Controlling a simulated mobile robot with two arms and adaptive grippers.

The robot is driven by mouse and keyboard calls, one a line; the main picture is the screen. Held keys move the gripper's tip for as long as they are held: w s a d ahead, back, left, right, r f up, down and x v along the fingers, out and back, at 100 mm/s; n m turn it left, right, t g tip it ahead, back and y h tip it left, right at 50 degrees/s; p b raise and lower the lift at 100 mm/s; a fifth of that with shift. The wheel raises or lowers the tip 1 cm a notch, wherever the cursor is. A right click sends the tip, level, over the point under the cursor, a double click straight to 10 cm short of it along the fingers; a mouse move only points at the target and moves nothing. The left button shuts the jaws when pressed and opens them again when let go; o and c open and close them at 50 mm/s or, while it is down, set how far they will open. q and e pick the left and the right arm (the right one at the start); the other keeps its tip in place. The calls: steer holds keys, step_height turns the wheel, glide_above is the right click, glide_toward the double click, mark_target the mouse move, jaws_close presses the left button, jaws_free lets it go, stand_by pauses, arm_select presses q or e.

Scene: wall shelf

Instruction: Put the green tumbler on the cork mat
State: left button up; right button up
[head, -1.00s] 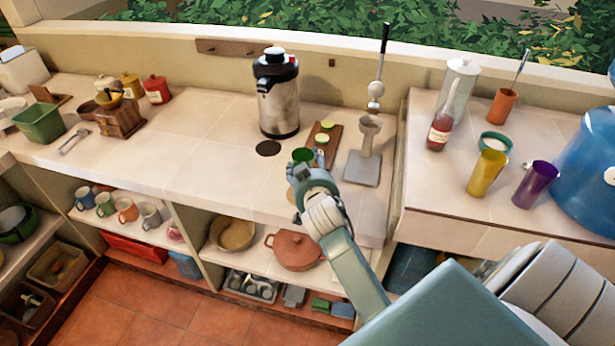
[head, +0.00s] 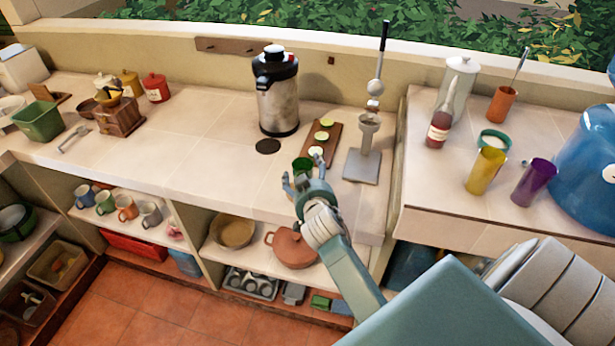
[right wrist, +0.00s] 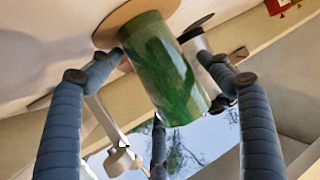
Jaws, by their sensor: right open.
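The green tumbler (head: 303,164) is at the front of the counter, partly hidden by my right gripper (head: 303,178). In the right wrist view the tumbler (right wrist: 163,68) appears upright, its base over the tan round cork mat (right wrist: 106,30) and seeming to rest on it. The right fingers are open and spread around the tumbler, with gaps on both sides. In the head view the mat is hidden behind the hand. My left gripper is not in view.
A steel airpot (head: 278,98) and a dark round disc (head: 268,147) are behind the tumbler. A wooden board (head: 325,140) with lime pieces and a lever press (head: 365,150) stand close to the right.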

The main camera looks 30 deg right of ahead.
steer(key=b+v, duration=0.2)
steer(key=v, duration=1)
steer(key=shift+f, duration=0.1)
steer(key=w+a+f+n+y, duration=0.2)
steer(key=a+f+n+y, duration=0.3)
steer(key=a+f, duration=0.8)
steer(key=s+a+f+n+g+y, duration=0.15)
steer(key=s+f, duration=0.25)
steer(key=f, duration=0.4)
steer(key=s+f+g, duration=0.2)
steer(key=s+f, duration=0.2)
steer(key=f, duration=0.4)
steer(key=s+f+g, duration=0.1)
steer(key=s+f, duration=0.3)
steer(key=f, duration=0.4)
steer(key=s+d+f+g, duration=0.1)
steer(key=s+f+g, duration=0.1)
steer(key=s+f, duration=0.4)
steer(key=s+d+f+n+g, duration=0.1)
steer(key=s+f, duration=0.5)
steer(key=s, duration=0.9)
steer(key=s+d+f+g, duration=0.2)
steer(key=s+f+g, duration=0.2)
steer(key=s, duration=0.7)
step_height(320, 180, down, 3)
steer(key=shift+s+d+r, duration=0.25)
steer(key=shift+d, duration=0.05)
